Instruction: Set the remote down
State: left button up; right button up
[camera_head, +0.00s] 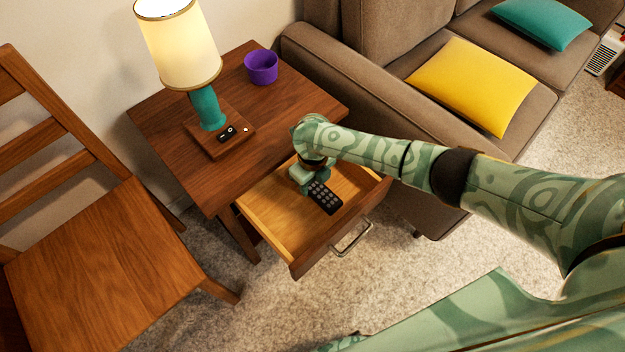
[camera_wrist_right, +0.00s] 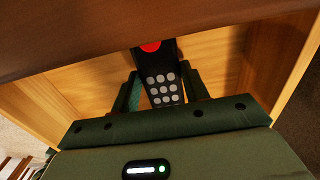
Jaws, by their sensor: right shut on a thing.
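The black remote (camera_head: 324,198) with grey buttons is at the open drawer (camera_head: 268,221) of the wooden side table. My right gripper (camera_head: 306,186) is shut on one end of the remote, inside the drawer's outline. In the right wrist view the remote (camera_wrist_right: 161,84), with a red button at its far end, sits between the two fingers of my right gripper (camera_wrist_right: 163,92). Whether the remote touches the drawer floor, I cannot tell. My left gripper is not in view.
The side table (camera_head: 185,168) carries a lit lamp (camera_head: 180,50) and a purple cup (camera_head: 261,67). A wooden chair (camera_head: 85,265) stands at left, a brown sofa (camera_head: 335,70) at right. The drawer is pulled out, its handle (camera_head: 352,239) facing the carpet. The drawer floor around the remote looks empty.

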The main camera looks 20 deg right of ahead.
aim_at(313, 185)
jog(key=o, duration=1)
jog(key=shift+f, duration=0.1)
jog(key=shift+o, duration=0.2)
pick_arm(q)
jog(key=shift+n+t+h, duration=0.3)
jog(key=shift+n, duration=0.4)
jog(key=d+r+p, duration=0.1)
jog(key=p, duration=0.1)
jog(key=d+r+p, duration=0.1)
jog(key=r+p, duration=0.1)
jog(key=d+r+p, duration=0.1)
jog(key=p, duration=0.1)
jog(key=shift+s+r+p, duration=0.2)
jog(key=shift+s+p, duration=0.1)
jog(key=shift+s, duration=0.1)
pick_arm(e)
notch_tip(313, 185, up, 12)
